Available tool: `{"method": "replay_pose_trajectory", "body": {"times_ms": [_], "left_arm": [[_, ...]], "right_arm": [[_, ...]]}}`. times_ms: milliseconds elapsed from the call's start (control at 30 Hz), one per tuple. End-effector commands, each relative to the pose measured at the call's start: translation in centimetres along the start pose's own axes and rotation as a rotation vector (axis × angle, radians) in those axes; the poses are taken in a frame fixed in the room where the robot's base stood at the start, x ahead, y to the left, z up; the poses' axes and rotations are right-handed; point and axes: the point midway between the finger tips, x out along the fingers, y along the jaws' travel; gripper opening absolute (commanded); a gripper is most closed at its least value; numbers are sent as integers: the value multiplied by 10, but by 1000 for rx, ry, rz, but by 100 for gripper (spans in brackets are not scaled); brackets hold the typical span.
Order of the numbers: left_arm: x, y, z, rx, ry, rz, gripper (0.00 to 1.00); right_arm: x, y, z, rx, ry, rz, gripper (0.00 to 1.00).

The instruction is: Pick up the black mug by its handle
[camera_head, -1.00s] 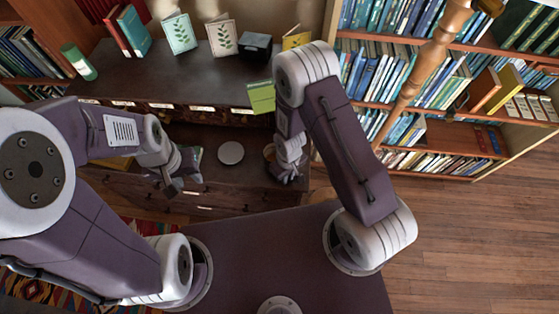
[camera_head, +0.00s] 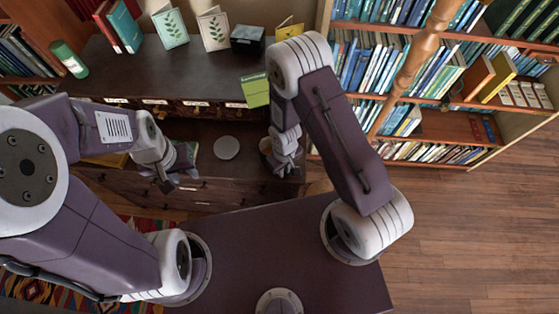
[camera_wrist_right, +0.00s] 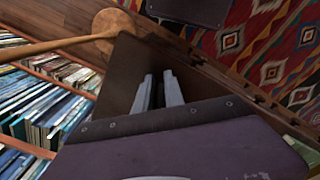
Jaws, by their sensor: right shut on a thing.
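I cannot make out the black mug in either view. My right gripper (camera_head: 283,165) is over the right end of the lower dark wooden surface, at the front of the shelf unit. In the right wrist view its two pale fingers (camera_wrist_right: 158,90) are close together over a dark surface. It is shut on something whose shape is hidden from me. My left gripper (camera_head: 167,184) hangs at the left of the same surface, in front of a small stack of books (camera_head: 186,155). Its fingers are too small and dark to tell whether they are open.
A wooden post (camera_head: 405,85) and bookcase stand right. Wooden floor (camera_head: 470,225) is clear.

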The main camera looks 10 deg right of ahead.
Motion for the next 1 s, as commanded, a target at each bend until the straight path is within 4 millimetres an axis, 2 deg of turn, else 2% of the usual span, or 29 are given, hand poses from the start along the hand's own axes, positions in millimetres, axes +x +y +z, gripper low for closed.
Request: {"method": "replay_pose_trajectory", "body": {"times_ms": [267,533,600,700,900,1000], "left_arm": [[-16,0,-2,0,0,0,36],[-48,1,-5,0,0,0,36],[-29,1,-3,0,1,0,36],[-19,0,-2,0,-1,0,36],[-4,0,0,0,0,0,36],[-5,0,0,0,0,0,36]], "right_arm": [[-16,0,0,-1,-1,0,0],[-48,0,0,0,0,0,0],[-41,-3,7,-1,2,0,0],[-48,-7,18,-1,2,-1,0],[-64,-16,42,-2,3,-1,0],[-75,-21,54,-1,2,-1,0]]}}
